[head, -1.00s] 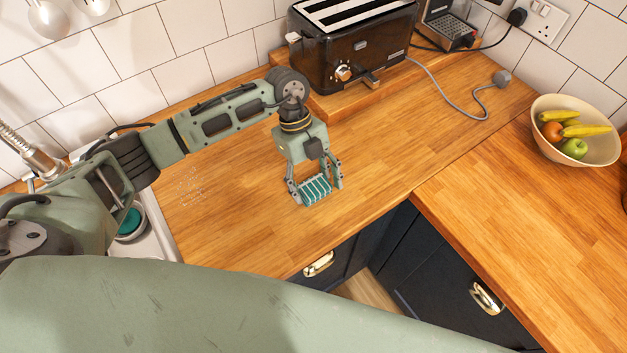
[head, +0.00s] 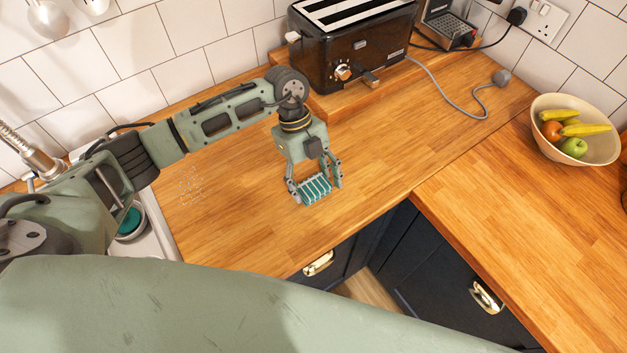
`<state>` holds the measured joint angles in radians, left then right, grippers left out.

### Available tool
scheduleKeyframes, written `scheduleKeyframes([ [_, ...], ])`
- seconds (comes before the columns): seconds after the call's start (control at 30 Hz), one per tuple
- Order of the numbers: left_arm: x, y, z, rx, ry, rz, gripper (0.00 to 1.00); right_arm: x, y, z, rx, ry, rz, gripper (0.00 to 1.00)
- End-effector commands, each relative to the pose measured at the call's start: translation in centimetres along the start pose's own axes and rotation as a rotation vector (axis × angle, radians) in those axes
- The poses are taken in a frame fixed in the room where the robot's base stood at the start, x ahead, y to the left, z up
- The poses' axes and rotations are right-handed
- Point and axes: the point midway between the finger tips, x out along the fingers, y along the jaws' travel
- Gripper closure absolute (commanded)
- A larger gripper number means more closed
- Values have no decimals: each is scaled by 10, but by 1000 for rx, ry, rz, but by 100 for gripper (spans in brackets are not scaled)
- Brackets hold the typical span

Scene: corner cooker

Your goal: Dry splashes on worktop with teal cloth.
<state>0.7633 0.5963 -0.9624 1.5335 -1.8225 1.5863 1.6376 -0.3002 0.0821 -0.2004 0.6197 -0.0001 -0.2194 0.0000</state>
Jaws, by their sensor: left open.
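The teal cloth (head: 315,190), folded and striped with white, lies on the wooden worktop (head: 370,150) near its front edge. My left gripper (head: 314,189) points down over the cloth with its fingers apart, one on either side of it. Whether the fingers touch the cloth, I cannot tell. The splashes (head: 191,187) show as a faint patch of small clear drops on the worktop at the left, near the sink. My right gripper is not in the picture.
A black toaster (head: 350,45) stands on a raised wooden board at the back. Its grey cable (head: 447,95) lies across the worktop. A cream fruit bowl (head: 575,130) is at the right. The sink edge (head: 160,225) borders the left. Worktop between splashes and cloth is clear.

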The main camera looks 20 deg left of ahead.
Motion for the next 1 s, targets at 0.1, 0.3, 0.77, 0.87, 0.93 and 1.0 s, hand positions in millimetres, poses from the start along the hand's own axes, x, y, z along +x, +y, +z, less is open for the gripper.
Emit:
scheduleKeyframes([
  [0.1, -1, 0, 0, 0, 0, 0, 35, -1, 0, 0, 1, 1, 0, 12],
  [0.3, -7, 0, -3, 0, 0, 0, 35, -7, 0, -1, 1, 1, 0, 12],
  [0.77, -13, 0, -5, 0, 0, 0, 35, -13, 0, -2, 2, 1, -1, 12],
  [0.87, -13, 0, -5, 0, 0, 0, 42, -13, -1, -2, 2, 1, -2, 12],
  [0.93, -13, 0, -5, 0, 0, 0, 48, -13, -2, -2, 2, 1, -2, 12],
  [1.0, -13, 0, -5, 0, 0, 0, 54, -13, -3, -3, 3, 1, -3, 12],
])
